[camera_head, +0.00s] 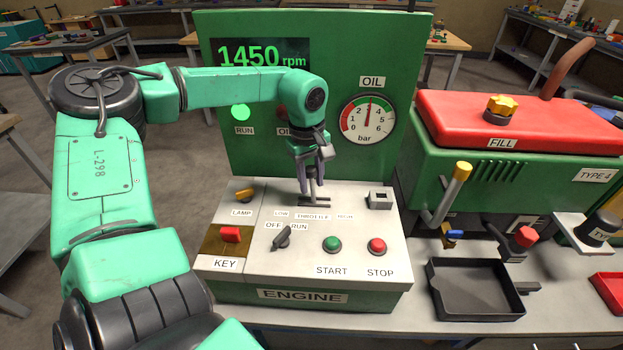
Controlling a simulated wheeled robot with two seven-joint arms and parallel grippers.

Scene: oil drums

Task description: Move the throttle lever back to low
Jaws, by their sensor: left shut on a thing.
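The throttle lever (312,193) stands in a short slot on the white top of the engine panel (350,255), behind the LOW, THROTTLE and HIGH labels. My left gripper (313,183) reaches down from above and is shut on the lever; its fingers hide most of it. The lever appears near the middle of its slot, though its exact setting is hard to tell. The display (262,54) reads 1450 rpm. The green RUN lamp (241,112) looks lit. My right gripper is out of view.
The panel also carries a key switch (282,238), a green START button (332,244), a red STOP button (377,246) and a LAMP switch (245,196). The oil gauge (368,118) is on the upright board. A red-lidded tank (520,120) and black tray (475,291) stand right.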

